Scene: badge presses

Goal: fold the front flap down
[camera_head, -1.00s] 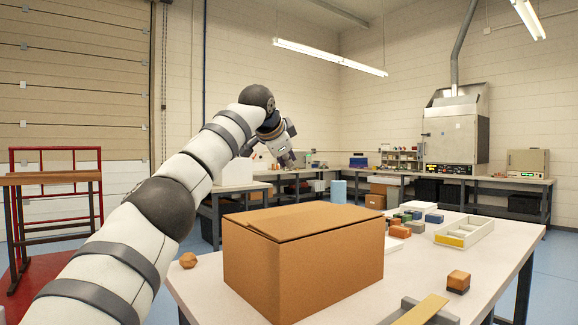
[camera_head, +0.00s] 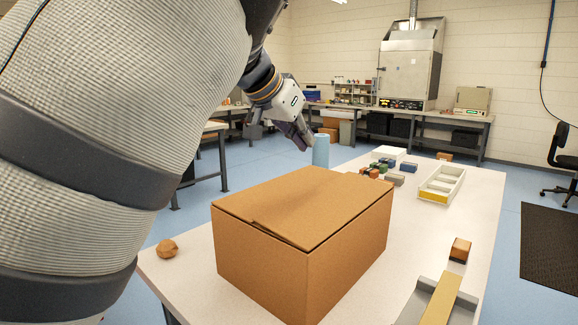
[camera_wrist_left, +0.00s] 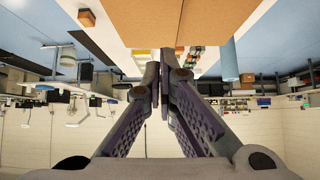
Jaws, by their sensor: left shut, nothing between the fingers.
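The brown cardboard box (camera_head: 300,240) stands on the white table. Its top flaps (camera_head: 310,200) lie roughly flat over the opening. One flap edge overlaps near the front left, with a thin gap along the rim. My left gripper (camera_head: 303,143) is shut and empty, above and beyond the box's far edge in the head view, apart from it. In the left wrist view the closed fingertips (camera_wrist_left: 166,62) point toward the box (camera_wrist_left: 215,18), which fills the top of that upside-down picture. My right gripper is not in view.
A brown lump (camera_head: 167,249) sits left of the box. A white tray (camera_head: 442,185), several coloured blocks (camera_head: 380,170), an orange block (camera_head: 460,250) and a grey holder with a tan strip (camera_head: 440,300) lie to the right. A blue cylinder (camera_head: 321,150) stands behind.

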